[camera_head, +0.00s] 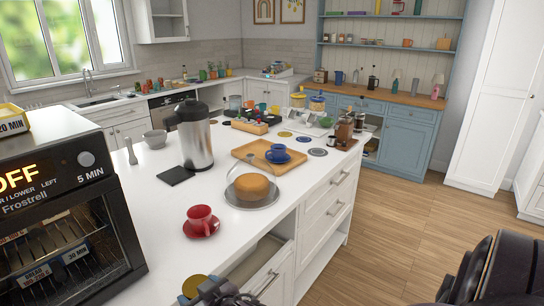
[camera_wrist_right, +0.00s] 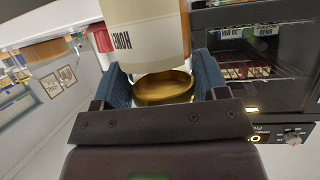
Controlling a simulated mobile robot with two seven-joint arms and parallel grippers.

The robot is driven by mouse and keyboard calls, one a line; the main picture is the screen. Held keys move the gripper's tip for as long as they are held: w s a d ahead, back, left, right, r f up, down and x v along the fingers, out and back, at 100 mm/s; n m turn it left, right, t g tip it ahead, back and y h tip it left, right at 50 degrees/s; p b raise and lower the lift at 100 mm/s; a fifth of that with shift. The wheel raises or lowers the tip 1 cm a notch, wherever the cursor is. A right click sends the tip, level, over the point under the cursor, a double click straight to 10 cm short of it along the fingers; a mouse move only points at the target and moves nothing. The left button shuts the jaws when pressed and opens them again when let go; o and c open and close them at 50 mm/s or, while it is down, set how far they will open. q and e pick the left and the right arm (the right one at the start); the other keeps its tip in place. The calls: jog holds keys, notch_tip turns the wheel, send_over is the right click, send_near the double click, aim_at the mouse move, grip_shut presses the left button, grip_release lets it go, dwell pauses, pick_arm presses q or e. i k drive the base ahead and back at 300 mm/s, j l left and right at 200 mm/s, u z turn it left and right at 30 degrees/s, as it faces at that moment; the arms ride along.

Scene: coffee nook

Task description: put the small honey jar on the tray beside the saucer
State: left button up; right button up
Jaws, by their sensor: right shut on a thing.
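The small honey jar (camera_wrist_right: 147,38) has a cream body with a HONEY label and a gold lid. My right gripper (camera_wrist_right: 163,84) is shut on it, its blue fingers on both sides near the lid. In the head view the gold lid (camera_head: 195,284) shows at the bottom edge, in front of the counter, beside my right gripper (camera_head: 208,287); the jar's body is mostly hidden. The wooden tray (camera_head: 258,147) lies farther back on the white counter. A blue cup (camera_head: 277,151) stands on a blue saucer (camera_head: 289,157) on it. My left gripper is not in view.
A glass-covered cake (camera_head: 251,187) stands just in front of the tray. A red cup on a saucer (camera_head: 200,221) is nearer. A steel urn (camera_head: 195,135) stands left of the tray, and a black oven (camera_head: 65,220) fills the left. A drawer (camera_head: 265,277) is open below.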

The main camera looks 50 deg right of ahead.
aim_at(250, 150)
jog(key=l, duration=0.7)
jog(key=l+u, duration=0.1)
jog(key=l, duration=0.65)
jog(key=k+l+u, duration=0.1)
jog(key=l, duration=1.35)
jog(key=k+l+u, duration=0.1)
jog(key=l, duration=0.6)
